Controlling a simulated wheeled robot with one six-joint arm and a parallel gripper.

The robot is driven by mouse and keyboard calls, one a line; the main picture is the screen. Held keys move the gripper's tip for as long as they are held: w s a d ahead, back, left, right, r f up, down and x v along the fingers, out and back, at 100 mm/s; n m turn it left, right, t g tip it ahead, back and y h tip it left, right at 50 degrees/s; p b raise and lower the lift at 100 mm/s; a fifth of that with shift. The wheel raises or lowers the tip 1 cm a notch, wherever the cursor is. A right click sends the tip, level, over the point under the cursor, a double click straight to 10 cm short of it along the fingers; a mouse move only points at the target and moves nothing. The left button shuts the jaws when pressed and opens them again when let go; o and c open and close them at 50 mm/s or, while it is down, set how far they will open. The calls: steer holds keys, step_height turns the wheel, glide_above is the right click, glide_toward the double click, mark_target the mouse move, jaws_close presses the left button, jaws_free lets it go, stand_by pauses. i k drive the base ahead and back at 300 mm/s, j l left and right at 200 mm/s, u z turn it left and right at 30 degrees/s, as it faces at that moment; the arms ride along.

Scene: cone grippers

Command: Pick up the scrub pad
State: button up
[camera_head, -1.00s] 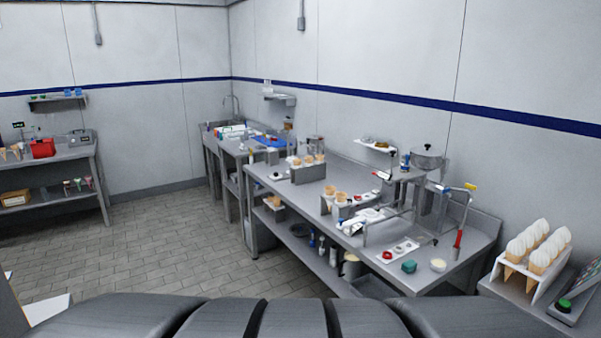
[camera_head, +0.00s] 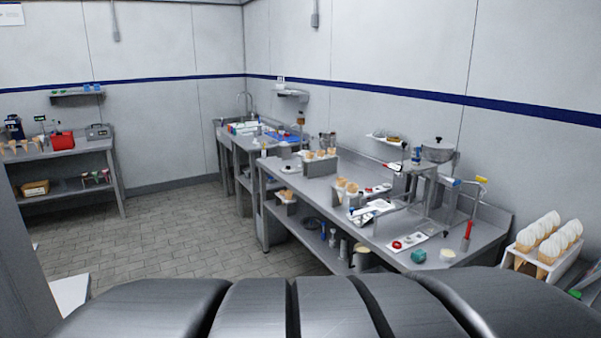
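A small green block (camera_head: 418,256) lies on the near front part of the long steel bench (camera_head: 330,197). It may be the scrub pad, but it is too small in the picture to be sure. A white tray with a red item (camera_head: 397,244) lies just left of it, and a small pale round tub (camera_head: 447,255) stands just right of it. My gripper is not in view; only a dark, rounded part of my own body fills the bottom edge.
A rack of white-topped cones (camera_head: 545,243) stands at the right. Cone holders and metal stands crowd the bench. A sink counter (camera_head: 240,130) is in the far corner. Another steel table (camera_head: 85,150) stands at the left. The tiled floor (camera_head: 160,230) between is clear.

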mark_target(417, 257)
steer(key=l+u, duration=0.2)
steer(key=i+l+z, duration=0.15)
steer(key=i+l, duration=0.3)
steer(key=i+l+z, duration=0.15)
steer(key=i+l, duration=0.2)
steer(key=i, duration=0.2)
steer(key=i+l+z, duration=0.15)
steer(key=i+l, duration=0.15)
steer(key=i, duration=0.25)
